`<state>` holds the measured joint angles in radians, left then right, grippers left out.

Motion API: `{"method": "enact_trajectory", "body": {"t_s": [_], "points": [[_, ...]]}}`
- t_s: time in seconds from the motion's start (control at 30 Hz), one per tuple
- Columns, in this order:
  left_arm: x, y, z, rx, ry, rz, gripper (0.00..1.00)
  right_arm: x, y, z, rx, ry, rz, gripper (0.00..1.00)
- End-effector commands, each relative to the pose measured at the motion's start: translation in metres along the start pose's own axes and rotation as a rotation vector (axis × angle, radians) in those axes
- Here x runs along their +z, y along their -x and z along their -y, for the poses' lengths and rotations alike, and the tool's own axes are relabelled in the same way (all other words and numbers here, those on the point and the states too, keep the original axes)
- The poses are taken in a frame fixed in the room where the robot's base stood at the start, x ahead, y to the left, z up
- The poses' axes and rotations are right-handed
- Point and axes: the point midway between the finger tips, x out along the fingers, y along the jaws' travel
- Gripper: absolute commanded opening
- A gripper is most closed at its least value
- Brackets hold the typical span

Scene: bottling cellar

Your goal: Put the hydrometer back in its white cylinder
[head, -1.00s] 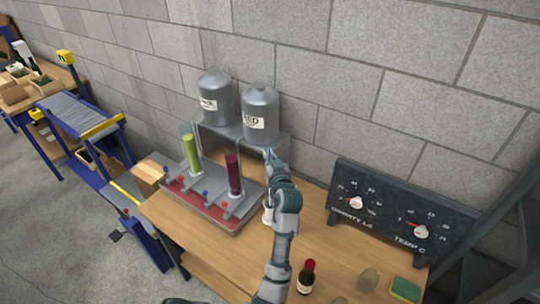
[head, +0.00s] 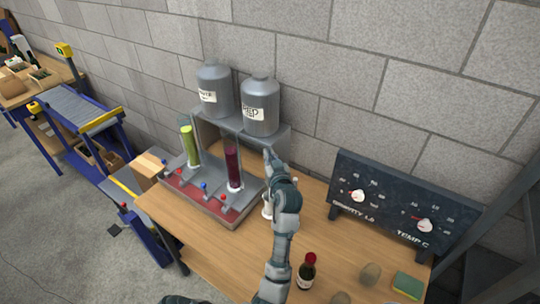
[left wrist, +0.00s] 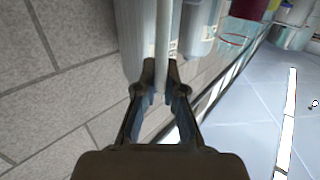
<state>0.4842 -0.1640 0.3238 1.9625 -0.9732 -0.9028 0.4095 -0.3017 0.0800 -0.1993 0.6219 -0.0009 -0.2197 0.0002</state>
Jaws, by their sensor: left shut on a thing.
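My left gripper (head: 268,156) is raised in front of the grey tanks, at the end of the arm that comes up from the bottom of the head view. In the left wrist view its two fingers (left wrist: 161,85) are shut on a thin pale rod, which looks like the hydrometer (left wrist: 163,42). I cannot make the rod out in the head view. A small white cylinder (head: 267,210) stands on the table beside the tube stand, below the gripper and partly hidden by my arm. My right gripper is not in view.
Two labelled grey tanks (head: 260,108) stand behind a stand with a green tube (head: 190,146) and a dark red tube (head: 233,168). A dial panel (head: 385,205) is at the right. A dark bottle (head: 306,272) and a green sponge (head: 407,285) are in front.

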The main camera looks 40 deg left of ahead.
Motion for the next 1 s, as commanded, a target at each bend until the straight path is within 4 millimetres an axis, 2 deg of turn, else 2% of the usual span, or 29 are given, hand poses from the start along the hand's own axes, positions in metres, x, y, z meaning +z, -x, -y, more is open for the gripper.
{"method": "enact_trajectory", "body": {"t_s": [0.07,0.2,0.23,0.57,0.9,1.0], "points": [[-0.001,0.0,0.0,0.0,0.0,-0.001,0.0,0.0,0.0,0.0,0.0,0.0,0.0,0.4],[-0.001,0.0,0.0,0.0,0.0,0.0,0.36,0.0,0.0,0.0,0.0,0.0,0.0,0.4],[-0.001,0.0,0.0,0.0,0.0,0.0,0.38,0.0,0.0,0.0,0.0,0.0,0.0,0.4],[0.0,0.004,0.0,0.001,0.001,0.001,0.38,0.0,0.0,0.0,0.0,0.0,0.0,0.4],[0.002,0.059,-0.001,0.001,0.001,0.003,0.38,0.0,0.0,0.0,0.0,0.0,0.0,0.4],[0.002,0.069,-0.001,0.001,0.0,0.002,0.38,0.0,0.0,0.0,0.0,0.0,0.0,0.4]]}}
